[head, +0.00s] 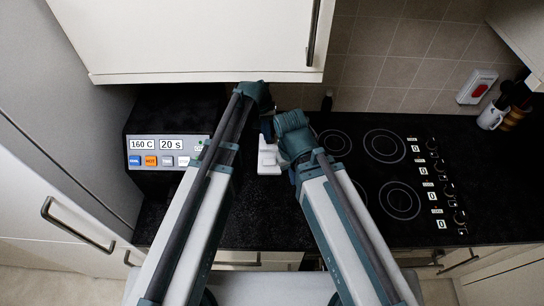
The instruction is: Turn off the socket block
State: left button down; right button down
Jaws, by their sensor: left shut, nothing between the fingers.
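A white block (268,160), which looks like the socket block, lies on the black counter between my two arms. Its far end is partly hidden by my wrists, and its switches are too small to make out. My left gripper (266,129) is shut and empty, pointing down at the far end of the block. I cannot tell whether it touches the block. My right arm reaches to the right side of the block, and its fingers do not show.
A black appliance with a display panel (165,152) stands left of the block. A hob (385,175) with knobs lies to the right. A wall cupboard (190,40) overhangs the counter. A white wall plate with a red switch (478,88) is at the back right, near a mug (490,117).

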aim_at(273, 162)
pick_arm(q)
jog(key=shift+f, duration=0.15)
pick_arm(e)
jog(key=shift+f, duration=0.15)
